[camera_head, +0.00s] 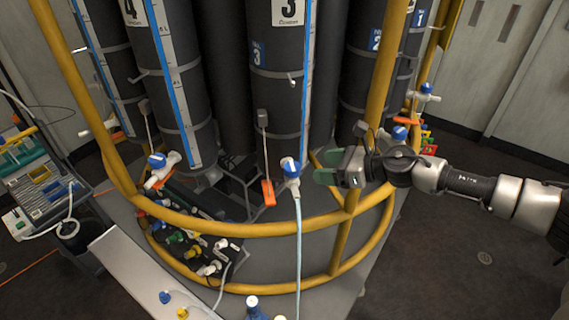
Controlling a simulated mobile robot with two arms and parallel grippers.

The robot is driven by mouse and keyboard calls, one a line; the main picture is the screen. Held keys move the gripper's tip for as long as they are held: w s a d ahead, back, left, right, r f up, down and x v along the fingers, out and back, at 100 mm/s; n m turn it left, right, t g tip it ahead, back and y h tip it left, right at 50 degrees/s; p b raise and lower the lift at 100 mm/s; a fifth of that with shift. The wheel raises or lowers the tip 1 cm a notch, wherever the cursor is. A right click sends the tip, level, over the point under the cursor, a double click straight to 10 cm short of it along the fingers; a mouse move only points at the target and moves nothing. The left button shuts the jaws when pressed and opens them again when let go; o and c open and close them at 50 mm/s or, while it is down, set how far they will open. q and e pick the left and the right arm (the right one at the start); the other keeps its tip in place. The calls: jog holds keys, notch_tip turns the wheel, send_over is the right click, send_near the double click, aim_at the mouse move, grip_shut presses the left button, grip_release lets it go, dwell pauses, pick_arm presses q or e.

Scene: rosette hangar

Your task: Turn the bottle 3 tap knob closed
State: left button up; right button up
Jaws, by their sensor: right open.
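Bottle 3 (273,80) is a tall dark grey cylinder with a white "3" label at the top centre. Its tap (292,182) is white, low in front of the bottle, with a pale tube hanging straight down from it. The blue tap knob (289,164) sits on top of the tap. My right gripper (327,167) comes in from the right with green fingertips. It is open and empty, just right of the knob, with a small gap seen between them. My left gripper is out of view.
A yellow tubular rail (250,229) curves around the bottles, and a yellow post (384,75) rises behind my right gripper. Bottle 4 (177,80) stands left with its own blue-knobbed tap (160,163). An orange tag (268,193) hangs left of the bottle 3 tap. Open floor lies at right.

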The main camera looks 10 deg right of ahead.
aim_at(295, 167)
jog(key=shift+n, duration=0.5)
jog(key=p+x, duration=0.2)
jog(key=x, duration=0.8)
jog(key=shift+s+d+f, duration=0.1)
jog(key=shift+f, duration=0.05)
jog(key=c, duration=0.9)
jog(key=shift+g+p, duration=0.3)
jog(key=shift+p, duration=0.05)
